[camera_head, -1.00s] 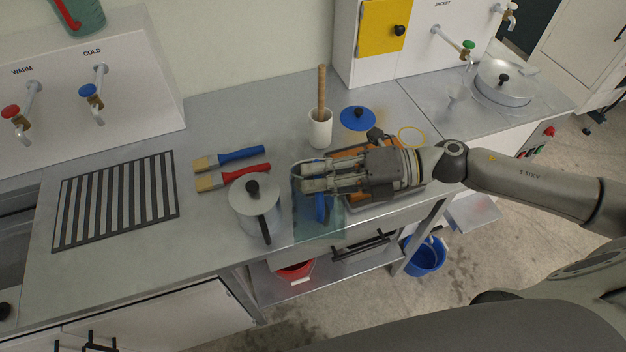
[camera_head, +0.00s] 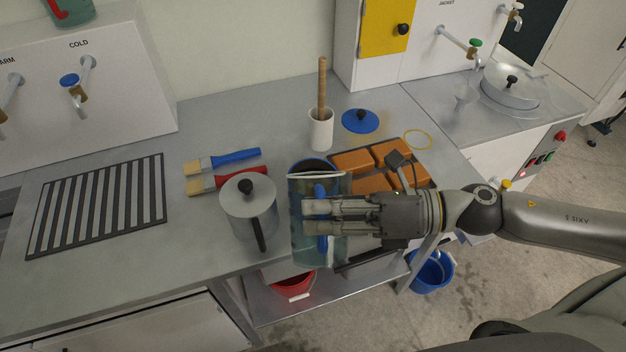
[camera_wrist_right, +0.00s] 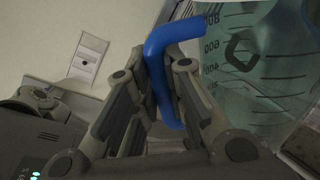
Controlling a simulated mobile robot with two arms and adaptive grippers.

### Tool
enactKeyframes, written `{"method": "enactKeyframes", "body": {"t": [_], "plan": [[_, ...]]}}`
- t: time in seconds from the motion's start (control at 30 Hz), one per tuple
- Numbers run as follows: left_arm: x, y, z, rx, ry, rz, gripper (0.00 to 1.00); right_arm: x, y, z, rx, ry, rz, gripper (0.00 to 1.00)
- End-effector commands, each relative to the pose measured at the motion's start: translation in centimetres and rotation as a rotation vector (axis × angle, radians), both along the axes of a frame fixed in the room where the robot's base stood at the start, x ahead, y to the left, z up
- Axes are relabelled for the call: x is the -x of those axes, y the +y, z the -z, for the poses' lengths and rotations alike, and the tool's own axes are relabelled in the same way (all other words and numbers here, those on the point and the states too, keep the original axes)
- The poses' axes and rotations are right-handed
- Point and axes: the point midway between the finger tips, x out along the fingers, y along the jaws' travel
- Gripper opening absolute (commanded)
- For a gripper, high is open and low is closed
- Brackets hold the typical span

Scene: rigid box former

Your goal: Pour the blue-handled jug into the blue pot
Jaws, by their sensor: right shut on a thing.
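The blue-handled jug is a clear teal vessel (camera_head: 302,245), seen in front of the counter's front edge. My right gripper (camera_head: 308,216) is shut on its blue handle (camera_head: 321,240). In the right wrist view the blue handle (camera_wrist_right: 160,75) runs between the fingers (camera_wrist_right: 165,110), and the jug wall (camera_wrist_right: 265,75) shows volume marks and pale liquid. How far the jug tilts is hard to tell. My left gripper is not in view.
A grey lidded pot (camera_head: 248,208) stands left of the jug, close to it. Two brushes (camera_head: 225,165), a white holder (camera_head: 321,130), a blue lid (camera_head: 360,121) and a tray of orange blocks (camera_head: 372,183) lie around. Buckets (camera_head: 431,271) stand below.

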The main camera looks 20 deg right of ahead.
Motion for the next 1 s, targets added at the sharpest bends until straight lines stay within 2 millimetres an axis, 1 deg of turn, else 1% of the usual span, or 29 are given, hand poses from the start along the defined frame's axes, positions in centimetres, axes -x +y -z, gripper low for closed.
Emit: {"method": "enactKeyframes", "body": {"t": [0.33,0.63,0.77,0.87,1.0], "plan": [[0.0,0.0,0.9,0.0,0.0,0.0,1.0,1.6,0.4,1.1,0.035,-0.157,0.001,0.0],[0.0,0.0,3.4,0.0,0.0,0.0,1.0,3.5,0.8,4.1,0.067,-0.296,0.003,0.0],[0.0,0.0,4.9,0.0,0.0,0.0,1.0,4.4,1.0,5.8,0.085,-0.378,0.004,0.0],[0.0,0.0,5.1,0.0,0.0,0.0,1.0,5.0,1.2,6.5,0.097,-0.432,0.005,0.0],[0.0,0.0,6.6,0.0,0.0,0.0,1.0,5.7,1.4,8.3,0.118,-0.516,0.004,0.0]]}}
